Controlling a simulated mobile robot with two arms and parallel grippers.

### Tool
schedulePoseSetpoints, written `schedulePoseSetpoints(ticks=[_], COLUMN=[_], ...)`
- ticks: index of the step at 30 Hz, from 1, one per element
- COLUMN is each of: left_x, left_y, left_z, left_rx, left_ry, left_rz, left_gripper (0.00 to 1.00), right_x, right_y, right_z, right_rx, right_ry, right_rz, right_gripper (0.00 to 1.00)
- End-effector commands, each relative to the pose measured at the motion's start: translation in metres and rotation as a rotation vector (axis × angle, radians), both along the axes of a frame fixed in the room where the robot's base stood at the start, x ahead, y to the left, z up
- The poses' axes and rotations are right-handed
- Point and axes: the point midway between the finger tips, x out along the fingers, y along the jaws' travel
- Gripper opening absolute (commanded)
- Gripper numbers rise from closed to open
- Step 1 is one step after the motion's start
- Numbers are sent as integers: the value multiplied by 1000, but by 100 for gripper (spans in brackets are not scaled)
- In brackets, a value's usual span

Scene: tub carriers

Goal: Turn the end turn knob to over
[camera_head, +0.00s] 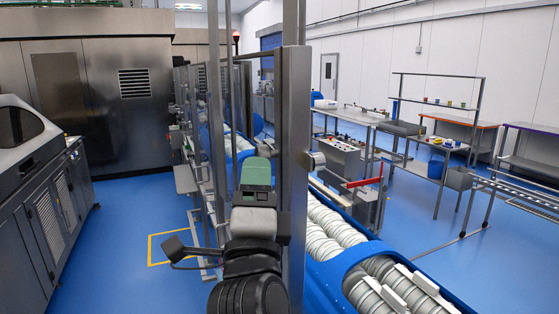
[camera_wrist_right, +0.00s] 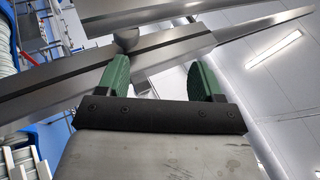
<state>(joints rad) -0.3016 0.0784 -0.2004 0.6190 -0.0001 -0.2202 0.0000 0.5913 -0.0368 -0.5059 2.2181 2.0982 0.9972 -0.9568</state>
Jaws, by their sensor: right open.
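A round silver knob (camera_head: 314,160) sticks out from the right side of the tall metal post (camera_head: 294,130) in the head view. It is probably the end turn knob; I cannot read any marking or its setting. My right gripper (camera_head: 256,172) is left of the post in the head view. Its green fingers (camera_wrist_right: 158,68) are apart with nothing between them, and the knob is beyond them. My left gripper is not in view.
A blue conveyor (camera_head: 333,274) with white rollers runs along the right of the post. Machine cabinets (camera_head: 50,210) line the left, with clear blue floor between. Workbenches (camera_head: 455,140) stand at the right.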

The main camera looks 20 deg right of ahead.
Motion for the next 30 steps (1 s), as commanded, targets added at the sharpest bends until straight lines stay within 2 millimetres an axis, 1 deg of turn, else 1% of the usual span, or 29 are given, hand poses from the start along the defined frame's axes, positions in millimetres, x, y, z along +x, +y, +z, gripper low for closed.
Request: schedulePoseSetpoints(ticks=[1,3,5,7,11,21,24,30], left_x=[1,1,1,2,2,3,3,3], left_y=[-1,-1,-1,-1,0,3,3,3], left_z=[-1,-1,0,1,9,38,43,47], left_rx=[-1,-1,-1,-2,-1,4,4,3], left_ry=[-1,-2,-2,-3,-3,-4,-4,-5], left_rz=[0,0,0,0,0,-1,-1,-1], left_gripper=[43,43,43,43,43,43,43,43], right_x=[2,4,5,7,18,73,85,98], right_y=[0,-1,-1,-2,-7,-30,-35,-40], right_z=[-12,-23,-29,-31,-24,-1,3,5], right_rx=[49,94,116,127,126,125,124,125], right_ry=[54,108,136,150,153,152,151,150], right_rz=[3,5,4,3,2,0,0,0], right_gripper=[67,67,67,67,67,67,67,67])
